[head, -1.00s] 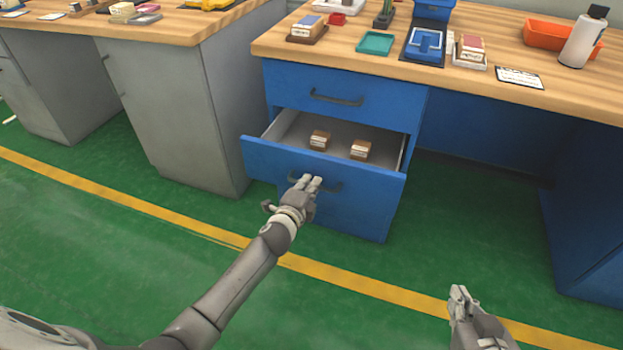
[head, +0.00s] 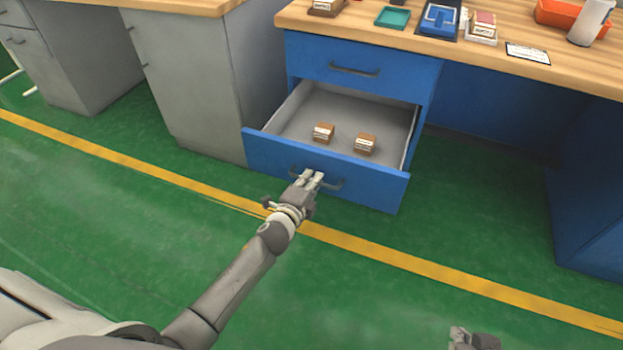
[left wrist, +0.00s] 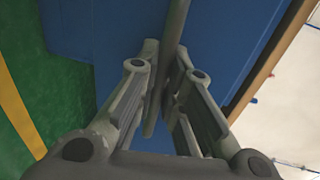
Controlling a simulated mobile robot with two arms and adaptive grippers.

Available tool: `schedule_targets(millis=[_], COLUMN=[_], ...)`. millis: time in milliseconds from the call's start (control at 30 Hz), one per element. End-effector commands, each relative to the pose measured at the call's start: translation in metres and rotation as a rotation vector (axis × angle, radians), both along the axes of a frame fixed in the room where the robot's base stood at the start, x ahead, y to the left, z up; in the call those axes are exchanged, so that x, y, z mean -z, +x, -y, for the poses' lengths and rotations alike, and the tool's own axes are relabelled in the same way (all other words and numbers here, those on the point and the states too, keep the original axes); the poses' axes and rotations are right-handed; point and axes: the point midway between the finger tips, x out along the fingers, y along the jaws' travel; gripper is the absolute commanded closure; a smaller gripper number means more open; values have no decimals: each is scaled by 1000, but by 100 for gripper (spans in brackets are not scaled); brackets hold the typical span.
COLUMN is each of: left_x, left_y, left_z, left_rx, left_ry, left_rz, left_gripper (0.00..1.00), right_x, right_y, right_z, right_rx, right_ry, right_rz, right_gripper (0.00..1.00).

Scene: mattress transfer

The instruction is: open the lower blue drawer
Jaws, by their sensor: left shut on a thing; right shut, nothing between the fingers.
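The lower blue drawer (head: 376,184) is pulled well out of the cabinet, and its grey inside shows. My left gripper (head: 311,178) is at the drawer's dark handle (head: 333,185) and shut on it. In the left wrist view the fingers (left wrist: 165,90) close around the handle bar (left wrist: 172,35), with the blue front behind. Two small brown-and-white boxes, a left one (head: 323,132) and a right one (head: 365,144), lie inside the drawer. My right gripper (head: 474,338) is at the bottom edge, partly cut off, shut and away from the cabinet.
The upper blue drawer (head: 390,75) is shut. The wooden desktop (head: 400,40) above holds a teal tray (head: 392,17), a blue item (head: 439,20), an orange bin (head: 560,12) and a white bottle (head: 590,22). A grey cabinet (head: 190,85) stands left. Green floor (head: 150,240) in front is clear.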

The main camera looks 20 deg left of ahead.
Motion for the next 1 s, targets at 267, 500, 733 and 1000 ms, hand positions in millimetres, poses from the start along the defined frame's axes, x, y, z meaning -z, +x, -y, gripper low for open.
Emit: schedule_targets(millis=[267,500,733,1000], left_x=[0,0,0,-7], left_y=[0,0,-4,-40], left_z=[0,0,0,-1], left_rx=[0,0,0,1], left_ry=[0,0,0,0], left_rz=[0,0,-1,-2], left_gripper=[76,68,68,68], right_x=[0,0,1,0], right_y=[0,1,0,0], right_z=[0,0,-1,0], right_rx=[0,0,-2,-1], right_ry=[0,0,1,1], right_rz=[2,3,-1,0], right_gripper=[100,100,100,100])
